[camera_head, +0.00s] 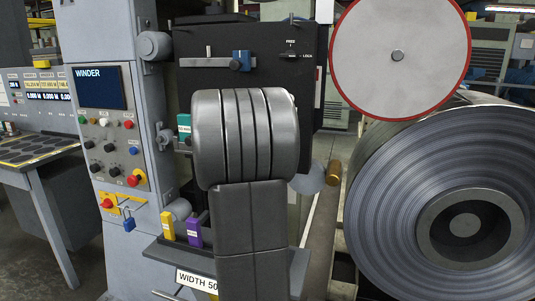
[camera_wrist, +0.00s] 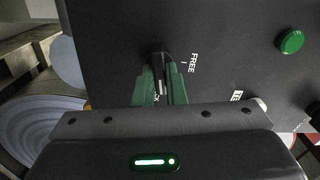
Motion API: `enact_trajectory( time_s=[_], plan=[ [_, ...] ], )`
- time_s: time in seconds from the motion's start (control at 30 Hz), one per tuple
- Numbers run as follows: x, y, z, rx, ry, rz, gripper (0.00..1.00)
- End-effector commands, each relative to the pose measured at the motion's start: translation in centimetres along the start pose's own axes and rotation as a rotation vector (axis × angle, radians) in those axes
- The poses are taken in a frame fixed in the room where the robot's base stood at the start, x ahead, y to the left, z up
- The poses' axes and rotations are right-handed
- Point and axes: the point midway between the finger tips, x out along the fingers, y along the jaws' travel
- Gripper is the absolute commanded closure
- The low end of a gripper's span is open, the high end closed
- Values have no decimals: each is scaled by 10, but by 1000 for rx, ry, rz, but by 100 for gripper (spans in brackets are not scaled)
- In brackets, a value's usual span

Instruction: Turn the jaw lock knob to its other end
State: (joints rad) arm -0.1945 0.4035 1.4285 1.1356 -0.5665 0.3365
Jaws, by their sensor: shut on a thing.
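The dark jaw lock knob (camera_wrist: 158,59) shows in the wrist view on a black panel (camera_wrist: 110,35), between my two green fingers. My gripper (camera_wrist: 160,78) is shut on the knob. A short white line shows between the fingers, running down the picture. The label FREE (camera_wrist: 194,63) is to the right of the knob. A second label, of which only "CK" shows, is below and partly covered by a finger. In the head view my arm hides the gripper, and small FREE and LOCK labels show on the black panel (camera_head: 270,80).
A green button (camera_wrist: 291,42) and a white round part (camera_wrist: 260,103) are on the panel in the wrist view. In the head view, a blue clamp (camera_head: 241,60) is on the panel, the WINDER console (camera_head: 100,125) stands left, and a large steel coil (camera_head: 400,180) right.

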Motion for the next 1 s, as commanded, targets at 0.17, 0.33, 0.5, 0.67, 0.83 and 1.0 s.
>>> enact_trajectory(
  time_s=[0.17,0.33,0.5,0.67,0.83,1.0],
  plan=[
    [0,3,0,95,0,1,100],
    [0,3,0,152,1,2,100],
    [0,2,0,178,1,2,100],
    [0,2,0,184,1,2,100],
    [0,2,0,184,1,3,100],
    [0,2,0,183,1,3,73]
  ],
)
